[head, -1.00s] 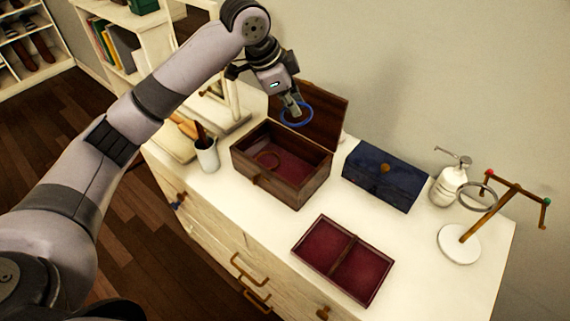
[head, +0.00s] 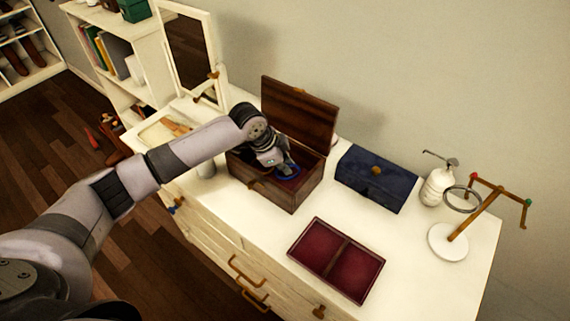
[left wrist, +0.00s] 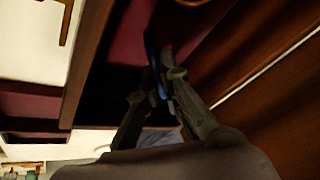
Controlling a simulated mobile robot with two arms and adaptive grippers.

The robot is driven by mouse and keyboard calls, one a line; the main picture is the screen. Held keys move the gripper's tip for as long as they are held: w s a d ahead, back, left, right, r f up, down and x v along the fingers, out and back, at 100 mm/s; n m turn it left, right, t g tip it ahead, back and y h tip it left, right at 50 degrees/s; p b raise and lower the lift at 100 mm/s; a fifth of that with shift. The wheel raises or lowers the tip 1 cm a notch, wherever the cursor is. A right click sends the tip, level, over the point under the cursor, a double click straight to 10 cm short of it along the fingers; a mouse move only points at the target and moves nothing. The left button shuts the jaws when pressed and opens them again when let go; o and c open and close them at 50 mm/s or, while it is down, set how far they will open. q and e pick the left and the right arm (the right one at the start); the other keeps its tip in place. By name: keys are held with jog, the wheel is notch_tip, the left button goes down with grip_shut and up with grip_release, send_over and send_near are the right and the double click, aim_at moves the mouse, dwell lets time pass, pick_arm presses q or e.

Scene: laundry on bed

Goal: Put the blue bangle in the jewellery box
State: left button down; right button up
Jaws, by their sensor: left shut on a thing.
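The wooden jewellery box (head: 293,196) stands open on the dresser with its lid (head: 298,110) raised at the back and a dark red lining inside. My left gripper (head: 284,167) is down in the box opening and shut on the blue bangle (head: 291,171). In the left wrist view the blue bangle (left wrist: 152,62) shows edge-on between the two fingers (left wrist: 157,95), close to the red lining. I cannot tell whether the bangle touches the box floor. My arm hides the left part of the box. My right gripper is not in view.
A red-lined tray (head: 336,260) lies in front of the box. A navy case (head: 376,179) stands to its right, then a white pump bottle (head: 437,186) and a stand with a ring (head: 462,218). A mirror (head: 188,50) stands at back left.

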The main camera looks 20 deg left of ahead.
pick_arm(q)
jog(key=shift+f, duration=0.2)
jog(key=shift+f, duration=0.1)
jog(key=c, duration=1.8)
grip_release()
jog(key=b+v, duration=0.2)
jog(key=v, duration=1)
